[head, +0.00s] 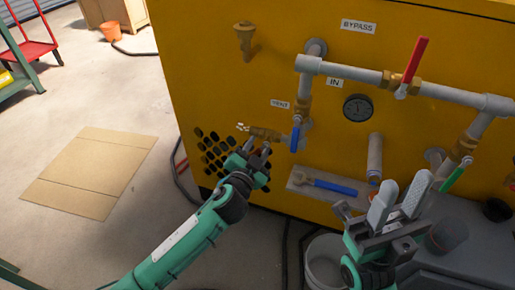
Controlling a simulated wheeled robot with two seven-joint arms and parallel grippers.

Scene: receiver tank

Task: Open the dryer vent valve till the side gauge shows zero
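A small brass valve (266,133) sticks out to the left from the yellow cabinet, above a patch of round holes. My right gripper (398,205) is open and empty at the lower right, fingers pointing up.
The grey pipes carry a red lever (415,60), a blue lever (296,136) and a green lever (453,179). A blue-handled tool (335,187) lies on a ledge. A white bucket (325,262) stands below. Cardboard (88,170) lies on open floor at left.

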